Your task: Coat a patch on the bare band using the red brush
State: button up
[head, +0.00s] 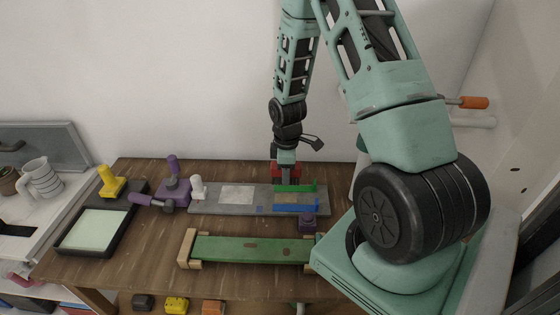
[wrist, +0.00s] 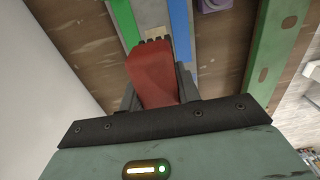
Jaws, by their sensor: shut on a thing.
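My gripper (head: 287,171) is shut on a red brush (wrist: 152,75); its red body also shows small in the head view. The brush's dark toothed end points away from my gripper in the wrist view. In the head view my gripper is over the right part of a grey board (head: 218,206), by a green strip (head: 296,188) and a blue strip (head: 297,208). In the wrist view the green strip (wrist: 124,22) and blue strip (wrist: 180,28) flank a narrow paler stretch. I cannot tell which surface is the bare band, or whether the brush touches the board.
A green plank (head: 240,246) on wooden blocks lies in front. A black tray (head: 65,247) with a pale pad, a yellow tool (head: 111,184) and purple tools (head: 174,187) are at left. A pale patch (head: 237,194) marks the grey board. A wall stands behind the table.

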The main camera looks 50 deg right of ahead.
aim_at(290, 198)
jog(key=shift+d+f, duration=0.1)
jog(key=shift+f+b, duration=2.7)
jog(key=shift+f, duration=0.55)
jog(key=shift+f+b, duration=0.45)
jog(key=shift+f, duration=0.2)
jog(key=shift+w+a, duration=0.7)
jog(key=shift+w, duration=0.05)
jog(key=shift+s+d, duration=1.15)
jog(key=shift+s, duration=0.15)
